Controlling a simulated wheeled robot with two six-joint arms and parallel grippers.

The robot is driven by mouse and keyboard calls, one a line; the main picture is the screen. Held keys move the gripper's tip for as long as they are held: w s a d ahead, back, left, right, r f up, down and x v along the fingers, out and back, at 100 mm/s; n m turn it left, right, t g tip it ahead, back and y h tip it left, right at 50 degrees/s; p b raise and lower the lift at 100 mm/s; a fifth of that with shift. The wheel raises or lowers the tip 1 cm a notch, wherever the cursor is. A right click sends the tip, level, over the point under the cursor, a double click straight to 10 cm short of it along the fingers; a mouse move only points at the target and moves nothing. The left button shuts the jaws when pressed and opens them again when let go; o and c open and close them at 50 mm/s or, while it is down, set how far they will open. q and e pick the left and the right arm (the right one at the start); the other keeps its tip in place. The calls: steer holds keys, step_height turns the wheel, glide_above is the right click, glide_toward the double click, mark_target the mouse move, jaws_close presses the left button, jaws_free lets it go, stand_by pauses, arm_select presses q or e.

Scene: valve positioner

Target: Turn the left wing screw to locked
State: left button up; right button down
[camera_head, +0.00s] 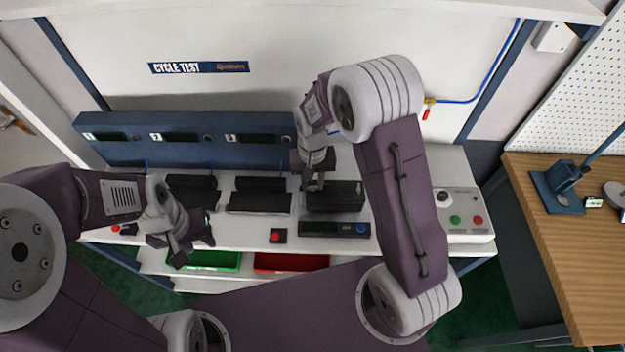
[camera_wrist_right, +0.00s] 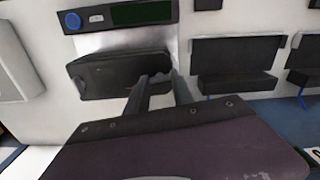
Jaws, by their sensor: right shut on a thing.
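A black valve positioner (camera_head: 345,197) sits on the white bench right of centre. It also shows in the right wrist view (camera_wrist_right: 100,78). My right gripper (camera_head: 314,184) reaches down onto its left end. In the right wrist view my right gripper's two fingers (camera_wrist_right: 158,88) are close together at the matching end of the positioner, shut on the left wing screw, which the fingers mostly hide. Its angle and any lock mark cannot be read. My left gripper (camera_head: 190,246) hangs over the left front of the bench, away from the positioner; its jaw opening is unclear.
A blue station rail (camera_head: 190,153) runs behind the bench. Black holders (camera_head: 260,202) stand left of the positioner. A display box (camera_head: 322,229), a red button (camera_head: 277,236), and green (camera_head: 215,261) and red (camera_head: 290,262) trays lie in front. A control box (camera_head: 462,219) stands to the right.

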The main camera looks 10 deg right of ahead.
mark_target(312, 186)
steer(key=shift+m, duration=1)
steer(key=c, duration=1.1)
jaws_free()
steer(key=shift+r, duration=0.15)
step_height(312, 186, up, 9)
steer(key=shift+f, duration=0.1)
